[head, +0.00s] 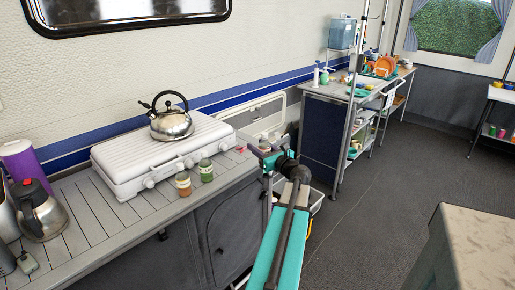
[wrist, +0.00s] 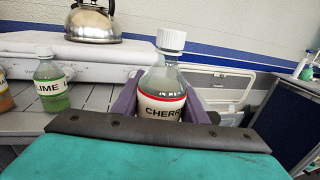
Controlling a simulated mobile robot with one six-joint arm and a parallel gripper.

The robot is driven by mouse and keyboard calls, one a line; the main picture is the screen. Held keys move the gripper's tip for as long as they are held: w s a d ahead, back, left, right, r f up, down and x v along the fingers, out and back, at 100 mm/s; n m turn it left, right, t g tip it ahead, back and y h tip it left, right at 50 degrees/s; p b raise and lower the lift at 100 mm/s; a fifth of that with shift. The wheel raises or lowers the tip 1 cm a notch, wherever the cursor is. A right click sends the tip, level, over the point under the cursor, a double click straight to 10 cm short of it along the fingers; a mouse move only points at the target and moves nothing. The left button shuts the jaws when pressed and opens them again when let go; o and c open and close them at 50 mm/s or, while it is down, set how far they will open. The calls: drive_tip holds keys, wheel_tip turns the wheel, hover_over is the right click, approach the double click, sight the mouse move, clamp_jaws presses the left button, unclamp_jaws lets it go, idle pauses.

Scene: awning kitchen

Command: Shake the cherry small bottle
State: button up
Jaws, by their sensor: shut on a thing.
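The cherry small bottle (wrist: 163,82) is clear with a white ribbed cap and a white, red-edged label reading "CHERR". It stands upright between the purple fingers of my gripper (wrist: 158,98) in the wrist view, and the fingers are shut on it. The wrist pad hides its lower part. In the head view, my gripper (head: 265,152) is at the right end of the slatted counter (head: 88,217). The bottle is hard to make out there, and I cannot tell whether its base touches the counter.
A lime bottle (head: 206,171) and an amber jar-like bottle (head: 183,184) stand left of my gripper. Behind them is a white camping stove (head: 130,165) with a steel kettle (head: 172,122). A blue-sided cart (head: 328,130) stands to the right, with open floor (head: 385,190) beyond.

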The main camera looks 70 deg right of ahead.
wheel_tip(320, 180, up, 7)
drive_tip(key=p, duration=0.5)
idle(0.3)
drive_tip(key=shift+f, duration=0.1)
drive_tip(key=shift+r+p, duration=1.9)
drive_tip(key=shift+r, duration=0.55)
wheel_tip(320, 180, down, 5)
drive_tip(key=b, duration=0.3)
drive_tip(key=shift+r, duration=0.1)
drive_tip(key=shift+r+p, duration=1.9)
drive_tip(key=shift+r, duration=0.55)
